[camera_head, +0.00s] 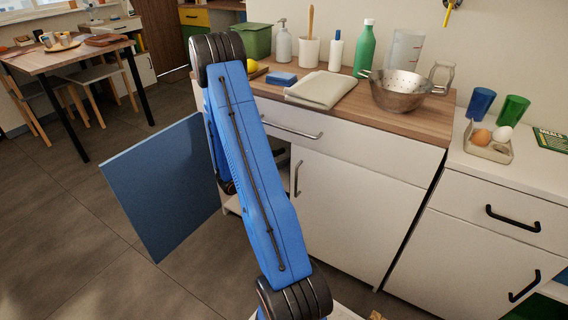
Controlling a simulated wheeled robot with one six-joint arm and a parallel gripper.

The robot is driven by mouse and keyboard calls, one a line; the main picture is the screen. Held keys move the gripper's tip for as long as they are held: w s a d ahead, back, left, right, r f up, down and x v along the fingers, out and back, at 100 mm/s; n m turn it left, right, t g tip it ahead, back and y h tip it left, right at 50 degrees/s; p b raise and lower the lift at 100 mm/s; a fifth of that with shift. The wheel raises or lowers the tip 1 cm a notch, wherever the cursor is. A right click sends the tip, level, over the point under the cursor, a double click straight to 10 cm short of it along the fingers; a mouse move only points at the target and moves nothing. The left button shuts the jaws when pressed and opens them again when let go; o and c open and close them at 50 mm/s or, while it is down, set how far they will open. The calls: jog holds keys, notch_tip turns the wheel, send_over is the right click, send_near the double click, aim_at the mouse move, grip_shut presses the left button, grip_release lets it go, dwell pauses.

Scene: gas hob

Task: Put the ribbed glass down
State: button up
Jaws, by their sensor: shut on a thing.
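My gripper is not visible; my blue arm bends down behind its own upper link, and the end of it is hidden near the open cabinet under the wooden worktop. No glass shows in a grip. On the white counter at the right stand a blue glass (480,103) and a green glass (512,110), upright and apart. A clear glass vessel (441,73) stands at the back right of the wooden worktop. I cannot tell whether any of these is the ribbed glass.
A blue cabinet door (165,190) stands open left of my arm. The wooden worktop (431,122) holds a metal colander (398,92), a folded cloth (321,89), bottles and a green bin (252,40). An egg holder (487,149) sits near the glasses. A table (65,58) stands far left.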

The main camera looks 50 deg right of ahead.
jog(key=shift+a+f, duration=0.1)
jog(key=shift+f, duration=1.4)
jog(key=o, duration=1.3)
jog(key=shift+f, duration=0.15)
